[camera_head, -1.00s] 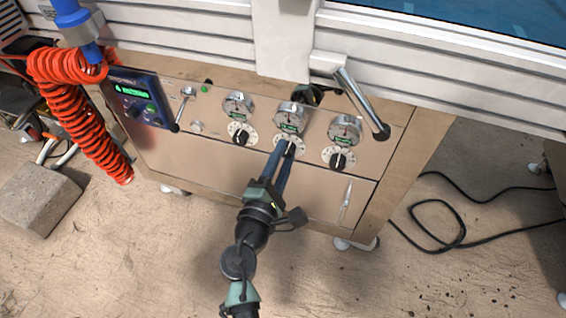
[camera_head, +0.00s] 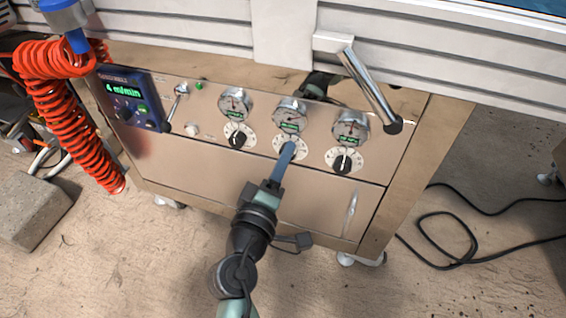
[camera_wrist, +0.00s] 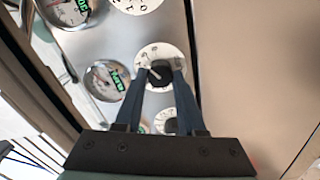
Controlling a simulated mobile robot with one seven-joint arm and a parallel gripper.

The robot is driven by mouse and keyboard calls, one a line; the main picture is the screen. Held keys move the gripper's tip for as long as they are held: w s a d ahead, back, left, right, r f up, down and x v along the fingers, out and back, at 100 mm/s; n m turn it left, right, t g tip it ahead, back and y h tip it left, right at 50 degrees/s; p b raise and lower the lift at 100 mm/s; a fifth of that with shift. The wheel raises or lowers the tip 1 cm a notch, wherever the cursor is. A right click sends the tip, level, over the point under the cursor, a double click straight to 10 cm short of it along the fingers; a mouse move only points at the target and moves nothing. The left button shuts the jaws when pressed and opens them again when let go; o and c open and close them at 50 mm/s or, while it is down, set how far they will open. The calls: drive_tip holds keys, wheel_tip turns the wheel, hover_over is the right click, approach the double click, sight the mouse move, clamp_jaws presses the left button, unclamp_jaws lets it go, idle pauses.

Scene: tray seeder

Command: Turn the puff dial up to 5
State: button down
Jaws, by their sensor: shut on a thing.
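The middle dial (camera_head: 300,153) on the metal panel has a white numbered plate and a black knob, which my gripper mostly hides in the head view. In the wrist view its black knob (camera_wrist: 160,74) sits between my two blue fingers, with a pale pointer line toward the upper left. The plate's numbers are too small to read surely. My gripper (camera_head: 290,147) is shut on this knob. The gauge beside the dial (camera_wrist: 105,80) has a green label, blurred but seemingly reading "PUFF"; it also shows above the dial in the head view (camera_head: 289,114).
Similar dials stand left (camera_head: 240,135) and right (camera_head: 345,160), each below a gauge. A blue control box (camera_head: 130,97) reading 4 m/min and a lever (camera_head: 175,105) are further left. A large handle (camera_head: 370,90) juts out at upper right. An orange coiled hose (camera_head: 75,125) hangs at left.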

idle(0.4)
drive_tip(key=c, duration=0.5)
unclamp_jaws()
drive_tip(key=p+v, duration=0.2)
drive_tip(key=v, duration=1.1)
drive_tip(key=shift+p, duration=0.35)
